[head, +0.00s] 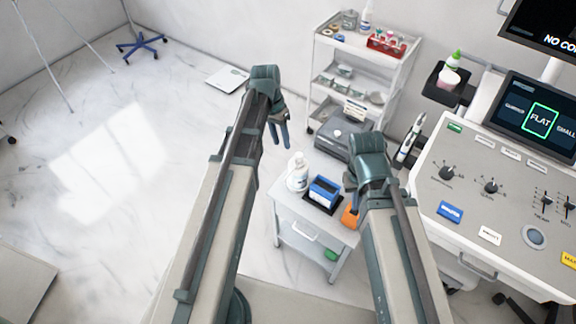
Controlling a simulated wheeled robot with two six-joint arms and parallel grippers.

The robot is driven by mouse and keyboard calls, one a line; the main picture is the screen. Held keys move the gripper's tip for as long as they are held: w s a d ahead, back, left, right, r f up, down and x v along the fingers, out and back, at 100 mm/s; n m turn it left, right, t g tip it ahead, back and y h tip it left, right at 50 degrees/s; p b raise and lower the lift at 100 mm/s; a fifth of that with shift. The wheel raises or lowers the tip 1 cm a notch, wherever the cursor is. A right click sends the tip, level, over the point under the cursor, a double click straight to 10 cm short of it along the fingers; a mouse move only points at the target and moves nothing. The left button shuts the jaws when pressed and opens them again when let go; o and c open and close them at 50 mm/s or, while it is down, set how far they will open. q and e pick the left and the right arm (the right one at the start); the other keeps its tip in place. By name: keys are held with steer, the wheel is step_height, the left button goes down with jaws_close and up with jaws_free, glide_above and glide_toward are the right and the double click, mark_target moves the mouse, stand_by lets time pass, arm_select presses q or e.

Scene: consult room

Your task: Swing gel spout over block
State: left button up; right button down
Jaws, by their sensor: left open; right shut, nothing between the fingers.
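A white bottle with a pump top (298,176) stands upright on the small white cart. It looks like the gel bottle, but its spout is too small to tell which way it points. A blue block (325,189) sits just right of the bottle on a black base. My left gripper (282,138) is open and empty, above and left of the bottle in the picture, apart from it. My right gripper (352,200) is shut and empty, right of the blue block. Its fingers are partly hidden by its own wrist, and an orange object (350,216) shows beside them.
The small cart (285,204) has little free top. A grey device (344,137) and a white shelf cart (364,57) stand behind. The control console (470,215) is close on the right, with a bottle holder (445,85) above.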

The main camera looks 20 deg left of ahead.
arm_select(q)
step_height(320, 180, down, 14)
steer(key=d+b, duration=0.2)
steer(key=b, duration=1.1)
steer(key=shift+s+d+r, duration=0.25)
steer(key=shift+s, duration=0.2)
jaws_close()
stand_by(0.4)
